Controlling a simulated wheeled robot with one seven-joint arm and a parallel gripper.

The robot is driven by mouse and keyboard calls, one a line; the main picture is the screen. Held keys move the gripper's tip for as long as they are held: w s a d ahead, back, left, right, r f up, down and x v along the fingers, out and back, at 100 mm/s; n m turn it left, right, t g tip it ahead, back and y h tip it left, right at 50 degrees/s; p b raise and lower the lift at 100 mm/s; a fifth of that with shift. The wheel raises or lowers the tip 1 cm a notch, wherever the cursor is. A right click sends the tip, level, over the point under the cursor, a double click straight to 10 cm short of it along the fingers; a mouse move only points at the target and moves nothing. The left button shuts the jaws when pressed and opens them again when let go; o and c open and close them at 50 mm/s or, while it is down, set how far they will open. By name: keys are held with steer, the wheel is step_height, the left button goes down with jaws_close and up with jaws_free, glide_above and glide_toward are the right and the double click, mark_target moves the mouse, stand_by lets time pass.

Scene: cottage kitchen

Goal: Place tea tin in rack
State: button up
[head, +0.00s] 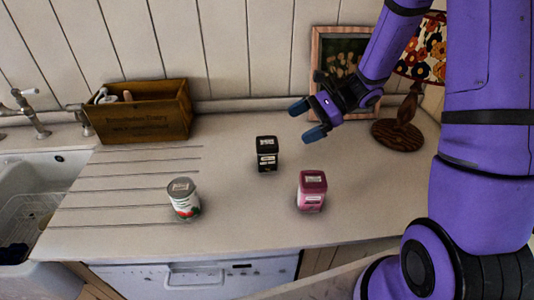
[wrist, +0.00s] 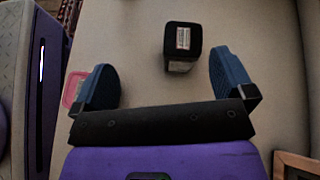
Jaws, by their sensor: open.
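A black square tin with a pale label (head: 267,154) stands upright on the counter. A pink square tin with a label (head: 312,190) stands nearer, to its right. Which of the two is the tea tin I cannot tell from the labels. My gripper (head: 306,120) is open and empty, above the counter behind and to the right of the black tin. In the wrist view the black tin (wrist: 183,46) lies ahead of the gap between my fingers, apart from them. The pink tin (wrist: 71,89) is partly hidden by the left finger. A pale wire rack (head: 28,212) sits in the sink.
A grey-topped can (head: 184,199) stands on the grooved part of the counter at the left. A wooden box (head: 140,113) holding items is against the wall. A framed picture (head: 335,50) and a lamp (head: 398,133) stand at the back right. The counter's middle is mostly free.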

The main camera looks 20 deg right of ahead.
mark_target(269, 142)
step_height(269, 142, down, 4)
steer(key=w+d+f+m+t, duration=0.1)
steer(key=w+m+t, duration=0.1)
steer(key=m, duration=0.1)
steer(key=shift+y, duration=0.4)
steer(key=shift+w+r+x, duration=0.1)
steer(key=shift+x, duration=2.55)
steer(key=shift+w+r+x, duration=0.1)
steer(key=shift+x, duration=2.55)
steer(key=c, duration=1.2)
